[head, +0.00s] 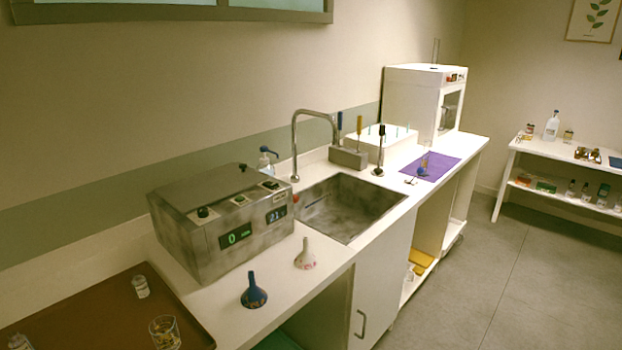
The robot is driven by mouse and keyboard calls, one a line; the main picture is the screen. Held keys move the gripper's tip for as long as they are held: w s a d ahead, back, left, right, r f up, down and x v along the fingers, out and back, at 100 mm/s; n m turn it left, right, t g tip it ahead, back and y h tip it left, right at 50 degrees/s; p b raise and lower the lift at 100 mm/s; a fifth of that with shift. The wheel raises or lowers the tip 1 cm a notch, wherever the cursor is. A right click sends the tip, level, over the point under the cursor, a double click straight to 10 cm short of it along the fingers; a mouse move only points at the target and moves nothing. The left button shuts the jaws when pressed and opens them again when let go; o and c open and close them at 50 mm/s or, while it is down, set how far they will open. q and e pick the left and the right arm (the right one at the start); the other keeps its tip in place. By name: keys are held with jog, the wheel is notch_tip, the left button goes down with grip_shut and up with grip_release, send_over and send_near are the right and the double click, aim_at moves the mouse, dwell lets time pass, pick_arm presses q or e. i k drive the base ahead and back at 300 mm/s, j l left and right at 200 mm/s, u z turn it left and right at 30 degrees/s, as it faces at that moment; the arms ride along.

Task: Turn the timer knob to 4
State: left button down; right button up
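A grey metal box-shaped device (222,222) stands on the white counter, left of the sink. Its left green display (236,236) reads 0 with a small unit beside it, and its right bluish display (276,214) seems to read 21. A dark round knob (203,212) sits on the sloped panel above the left display. Which one is the timer knob, and any dial marks, are too small to tell. Neither of my grippers is in view.
A brown tray (85,315) with small glassware lies at the near left. The sink (345,208) is to the right. Floor is clear in front.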

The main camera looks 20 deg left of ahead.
aim_at(202, 212)
jog(key=j+u, duration=0.1)
jog(key=u, duration=0.35)
jog(key=i+u, duration=0.1)
jog(key=u, duration=0.3)
jog(key=i+u, duration=0.1)
jog(key=u, duration=0.35)
jog(key=i+l+u, duration=0.15)
jog(key=l, duration=0.25)
jog(key=l+u, duration=0.1)
jog(key=l, duration=0.3)
jog(key=i+l+u, duration=0.15)
jog(key=l, duration=0.3)
jog(key=k, duration=0.05)
